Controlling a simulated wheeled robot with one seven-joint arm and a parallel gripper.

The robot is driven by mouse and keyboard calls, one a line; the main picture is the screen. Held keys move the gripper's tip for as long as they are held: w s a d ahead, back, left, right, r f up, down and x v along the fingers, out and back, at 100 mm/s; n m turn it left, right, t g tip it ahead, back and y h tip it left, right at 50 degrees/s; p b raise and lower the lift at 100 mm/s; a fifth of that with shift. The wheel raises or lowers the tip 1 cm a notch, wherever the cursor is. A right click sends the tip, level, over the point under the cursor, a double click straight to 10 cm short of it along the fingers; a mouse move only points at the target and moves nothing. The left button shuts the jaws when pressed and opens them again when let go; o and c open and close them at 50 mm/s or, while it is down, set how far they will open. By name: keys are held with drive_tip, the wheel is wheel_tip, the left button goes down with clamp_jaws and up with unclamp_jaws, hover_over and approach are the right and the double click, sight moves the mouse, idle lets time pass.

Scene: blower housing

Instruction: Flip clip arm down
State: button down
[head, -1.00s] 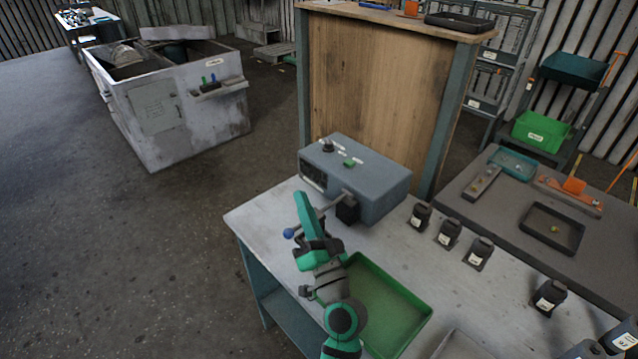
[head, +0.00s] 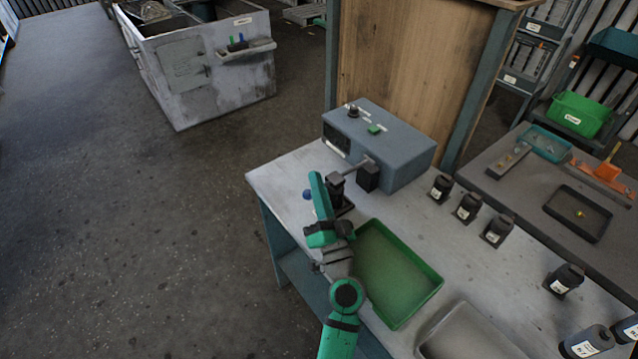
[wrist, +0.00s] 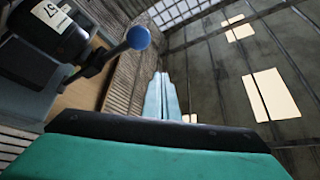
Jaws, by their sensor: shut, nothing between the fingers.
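A grey-blue box unit (head: 395,146) with a green button stands at the back of the white bench. A short arm runs from its front to a dark upright part (head: 337,187). A blue ball knob (head: 308,195) shows just left of my gripper (head: 317,180), partly hidden by it. In the wrist view the knob (wrist: 138,38) sits on a dark rod, beside a dark bottle (wrist: 45,28) with a white label. My gripper's fingers (wrist: 164,92) are together and empty, below and right of the knob, apparently apart from it. The rod's joint is not clear.
A green tray (head: 432,290) lies on the bench right of my arm, with a grey tray (head: 470,335) nearer the front. Several dark bottles (head: 467,208) stand along the bench's right side. A wooden panel (head: 400,65) rises behind. Floor at left is open.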

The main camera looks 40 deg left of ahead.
drive_tip(key=s+d+f, duration=0.1)
drive_tip(key=d, duration=0.8)
drive_tip(key=shift+s+d, duration=0.15)
drive_tip(key=shift+s, duration=0.1)
idle(0.4)
drive_tip(key=shift+f, duration=0.1)
idle(0.4)
